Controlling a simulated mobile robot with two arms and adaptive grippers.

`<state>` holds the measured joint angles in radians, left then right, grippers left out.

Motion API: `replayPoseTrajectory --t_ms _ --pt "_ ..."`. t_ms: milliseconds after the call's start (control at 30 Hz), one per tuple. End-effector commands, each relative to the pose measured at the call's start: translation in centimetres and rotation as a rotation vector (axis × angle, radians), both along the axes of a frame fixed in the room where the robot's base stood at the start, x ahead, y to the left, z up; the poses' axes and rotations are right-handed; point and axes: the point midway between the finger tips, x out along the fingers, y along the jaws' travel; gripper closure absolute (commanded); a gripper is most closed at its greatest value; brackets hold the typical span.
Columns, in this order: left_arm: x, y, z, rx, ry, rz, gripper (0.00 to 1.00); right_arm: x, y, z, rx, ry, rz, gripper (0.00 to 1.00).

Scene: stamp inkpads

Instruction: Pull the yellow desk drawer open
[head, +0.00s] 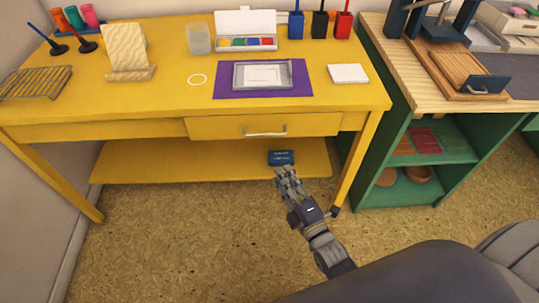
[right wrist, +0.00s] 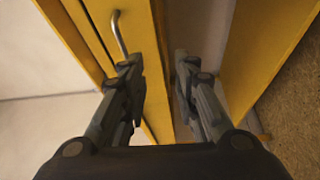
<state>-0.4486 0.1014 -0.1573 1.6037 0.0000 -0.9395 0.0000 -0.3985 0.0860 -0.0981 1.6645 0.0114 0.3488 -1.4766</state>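The yellow desk (head: 150,105) has one drawer (head: 215,128) in its front, right of the middle. The drawer front lies about flush with the desk and looks shut. Its silver bar handle (head: 264,134) is uncovered. In the right wrist view the handle (right wrist: 118,33) is at upper left, just beyond the left finger. My right gripper (head: 288,178) is in front of the desk and below the handle, apart from it. In the right wrist view my right gripper (right wrist: 157,66) has its fingers spread with nothing between them. My left gripper is out of view.
A green shelf unit (head: 455,150) stands to the right. A purple mat (head: 222,87) and stamp items are on the desk. The floor in front is clear.

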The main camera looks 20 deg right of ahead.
Motion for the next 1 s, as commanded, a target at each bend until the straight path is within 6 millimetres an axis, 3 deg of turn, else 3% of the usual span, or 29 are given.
replayPoseTrajectory --t_ms 100,200,367,800,1000 --pt "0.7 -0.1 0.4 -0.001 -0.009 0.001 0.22 0.2 -0.1 2.9 -0.086 -0.111 -0.01 0.72" --pt "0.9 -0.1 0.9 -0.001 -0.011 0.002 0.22 0.4 -0.1 4.3 -0.118 -0.149 -0.017 0.72" --pt "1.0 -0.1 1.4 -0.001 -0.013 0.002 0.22 2.0 0.0 4.8 -0.123 -0.156 -0.017 0.72" --pt "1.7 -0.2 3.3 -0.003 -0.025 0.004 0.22 9.2 0.9 5.9 -0.119 -0.151 -0.017 0.72" --pt "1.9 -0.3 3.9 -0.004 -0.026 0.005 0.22 10.7 1.1 6.2 -0.12 -0.149 -0.017 0.72"
